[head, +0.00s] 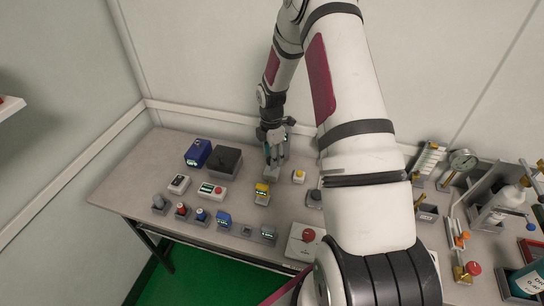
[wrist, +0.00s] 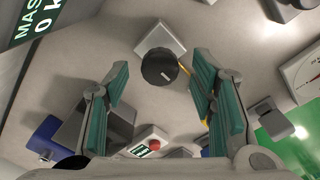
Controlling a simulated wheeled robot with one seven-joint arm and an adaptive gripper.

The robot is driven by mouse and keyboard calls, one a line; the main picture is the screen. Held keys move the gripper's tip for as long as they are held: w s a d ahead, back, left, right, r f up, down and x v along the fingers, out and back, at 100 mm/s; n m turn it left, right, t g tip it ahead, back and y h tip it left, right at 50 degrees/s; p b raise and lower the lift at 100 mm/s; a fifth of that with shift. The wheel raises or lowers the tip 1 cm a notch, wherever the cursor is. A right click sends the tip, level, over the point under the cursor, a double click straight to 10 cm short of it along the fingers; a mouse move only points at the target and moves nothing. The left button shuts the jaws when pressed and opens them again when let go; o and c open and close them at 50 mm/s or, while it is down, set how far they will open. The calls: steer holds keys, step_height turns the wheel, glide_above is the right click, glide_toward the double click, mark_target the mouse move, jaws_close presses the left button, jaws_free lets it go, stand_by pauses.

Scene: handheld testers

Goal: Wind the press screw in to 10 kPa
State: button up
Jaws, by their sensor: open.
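A black round knob (wrist: 159,67) on a pale block (wrist: 160,40) lies between and beyond my fingertips in the wrist view. I take it for the press screw, but no label shows. A yellow sliver shows beside the knob, partly behind the right finger. My gripper (wrist: 160,85) is open and empty, with a teal-padded finger on either side; no contact with the knob shows. In the head view my gripper (head: 274,158) points down over a small grey block (head: 272,173). A dark display (wrist: 35,22) at the upper left of the wrist view shows "MAS" and "0 k", cut off.
A blue box (head: 198,153) and a dark box (head: 227,160) stand left of my gripper. A yellow tester (head: 262,189) and a red-button device (head: 212,191) are nearer. The bench's left end is clear.

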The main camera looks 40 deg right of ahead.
steer(key=shift+f, duration=0.4)
steer(key=shift+c, duration=0.2)
steer(key=c, duration=1.1)
steer(key=shift+c, duration=0.2)
steer(key=shift+m, duration=0.3)
